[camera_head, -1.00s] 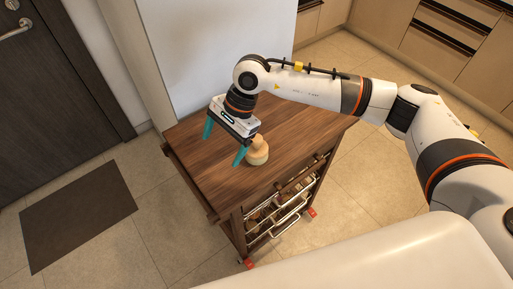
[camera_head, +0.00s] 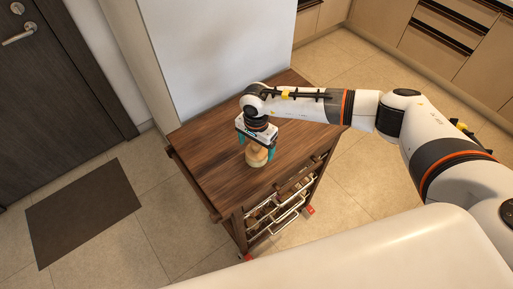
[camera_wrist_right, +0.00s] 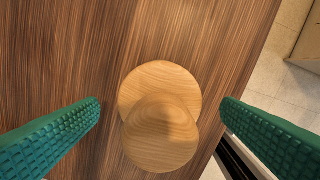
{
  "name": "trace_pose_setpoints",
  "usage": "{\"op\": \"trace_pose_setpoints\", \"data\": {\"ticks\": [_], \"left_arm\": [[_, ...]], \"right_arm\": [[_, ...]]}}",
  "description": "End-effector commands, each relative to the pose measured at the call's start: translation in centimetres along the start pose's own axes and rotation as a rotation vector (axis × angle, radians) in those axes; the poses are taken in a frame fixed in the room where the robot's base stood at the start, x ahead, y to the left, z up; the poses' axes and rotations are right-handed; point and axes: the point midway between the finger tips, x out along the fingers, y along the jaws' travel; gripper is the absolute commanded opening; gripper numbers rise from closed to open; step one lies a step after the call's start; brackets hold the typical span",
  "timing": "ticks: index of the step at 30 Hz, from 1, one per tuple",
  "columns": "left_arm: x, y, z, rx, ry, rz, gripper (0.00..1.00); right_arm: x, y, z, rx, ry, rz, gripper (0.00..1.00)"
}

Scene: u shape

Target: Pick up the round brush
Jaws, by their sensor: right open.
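The round brush (camera_head: 256,156) is a pale wooden piece with a knob on a round base. It stands upright on the brown wooden trolley top (camera_head: 213,165), near its front edge. My right gripper (camera_head: 257,153) is above the brush, with its teal fingers on either side of it. In the right wrist view the brush (camera_wrist_right: 160,118) lies between the open fingers of the gripper (camera_wrist_right: 161,112), with a gap on both sides. The brush's bristles are hidden underneath. My left gripper is not in view.
The trolley has wire baskets (camera_head: 283,210) below its top. A white wall (camera_head: 215,55) stands behind it. A dark mat (camera_head: 82,212) lies on the tiled floor at the left. The rest of the trolley top is clear.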

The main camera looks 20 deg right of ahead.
Motion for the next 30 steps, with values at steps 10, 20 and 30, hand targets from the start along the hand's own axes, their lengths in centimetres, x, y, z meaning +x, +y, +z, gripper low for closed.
{"op": "trace_pose_setpoints", "data": {"ticks": [10, 20, 30], "left_arm": [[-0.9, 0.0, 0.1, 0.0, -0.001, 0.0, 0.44], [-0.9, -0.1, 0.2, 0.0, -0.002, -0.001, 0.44], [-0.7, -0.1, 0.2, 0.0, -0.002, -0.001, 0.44]], "right_arm": [[2.2, 0.0, 0.0, 0.0, 0.0, 0.001, 0.87], [2.2, 0.0, 0.0, 0.0, 0.001, 0.001, 0.48], [1.8, 0.1, 0.0, 0.0, 0.001, 0.002, 0.39]]}}
